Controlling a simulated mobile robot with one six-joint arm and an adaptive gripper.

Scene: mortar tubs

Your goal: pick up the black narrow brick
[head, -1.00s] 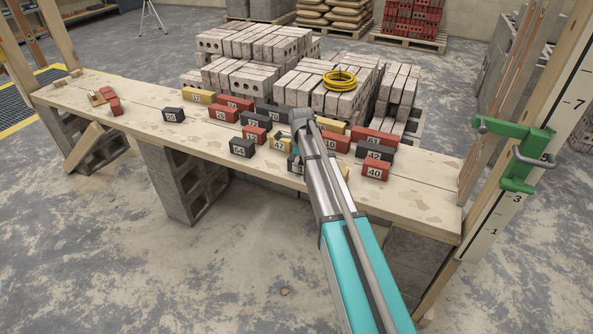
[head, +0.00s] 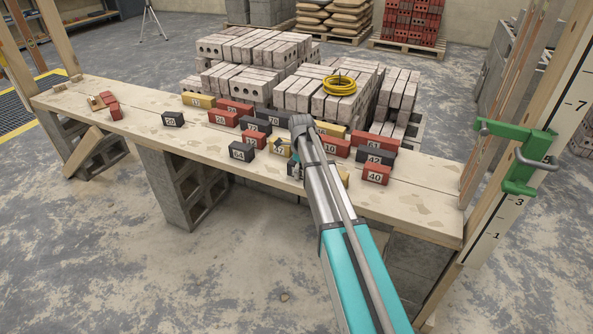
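Several black bricks lie on the wooden plank table. One marked 20 (head: 173,119) stands apart at left. One marked 84 (head: 242,151) is at the front edge, and one marked 42 (head: 375,157) is at right. Other black bricks (head: 256,125) lie in the back rows. A further dark brick (head: 292,169) is partly hidden beside my arm. I cannot tell which is the narrow one. My gripper (head: 294,154) is low over the middle of the group, near the yellow brick marked 47 (head: 281,147). Its fingers are mostly hidden by my arm, so their opening is unclear.
Red bricks, such as the one marked 40 (head: 376,174), and yellow bricks, such as one at back left (head: 198,100), crowd around. A green clamp (head: 525,158) is on the right post. Pale brick stacks (head: 255,75) stand behind.

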